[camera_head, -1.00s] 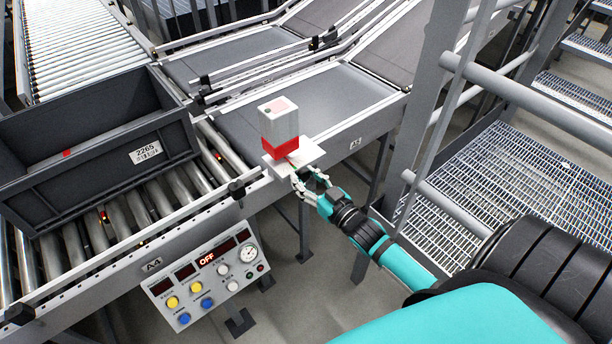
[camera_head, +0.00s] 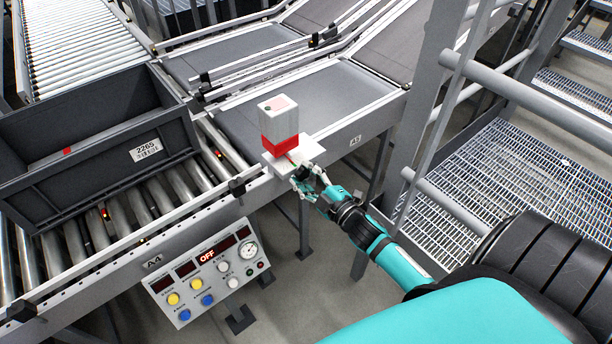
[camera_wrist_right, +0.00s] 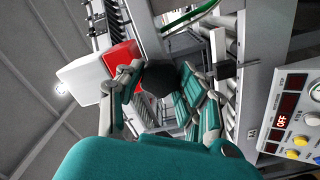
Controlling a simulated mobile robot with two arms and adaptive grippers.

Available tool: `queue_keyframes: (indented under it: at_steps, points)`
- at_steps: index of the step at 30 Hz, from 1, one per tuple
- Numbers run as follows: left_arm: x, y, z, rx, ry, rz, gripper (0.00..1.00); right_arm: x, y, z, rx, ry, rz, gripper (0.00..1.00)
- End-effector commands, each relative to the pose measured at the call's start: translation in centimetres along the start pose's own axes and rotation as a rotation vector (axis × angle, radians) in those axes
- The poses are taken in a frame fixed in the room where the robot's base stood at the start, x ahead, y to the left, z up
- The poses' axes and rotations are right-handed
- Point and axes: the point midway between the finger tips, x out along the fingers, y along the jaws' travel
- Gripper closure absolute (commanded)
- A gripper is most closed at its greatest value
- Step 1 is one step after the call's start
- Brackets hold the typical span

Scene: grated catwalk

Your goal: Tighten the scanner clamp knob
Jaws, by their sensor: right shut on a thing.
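The scanner (camera_head: 279,125), a white box with a red lower band, stands on a white bracket plate (camera_head: 312,149) at the conveyor's edge. It shows tilted at upper left in the right wrist view (camera_wrist_right: 85,78). My right gripper (camera_head: 303,179) is just below the plate, with its fingers shut around the dark clamp knob. The knob (camera_wrist_right: 160,78) shows as a black round shape between the fingers in the right wrist view. In the head view the fingers largely hide it. My left gripper is not in view.
A dark grey crate (camera_head: 95,175) labelled 2265 sits on the roller conveyor at left. A control panel (camera_head: 208,275) reading OFF hangs below the conveyor's side. A grey railing (camera_head: 540,108) and grated walkway (camera_head: 510,165) are at right.

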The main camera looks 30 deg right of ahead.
Motion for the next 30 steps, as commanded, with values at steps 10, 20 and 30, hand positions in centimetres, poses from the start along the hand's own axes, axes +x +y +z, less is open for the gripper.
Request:
queue_keyframes:
  at_steps: [10,20,30]
  points:
    - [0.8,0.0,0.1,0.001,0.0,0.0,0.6,0.0,-0.2,0.1,-0.313,0.0,-0.001,0.95]
    - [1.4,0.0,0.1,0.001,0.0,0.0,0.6,0.0,-0.1,0.0,-0.521,0.0,-0.001,0.95]
    - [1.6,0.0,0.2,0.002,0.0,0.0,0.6,-0.1,-0.1,0.0,-0.604,0.0,-0.002,0.95]
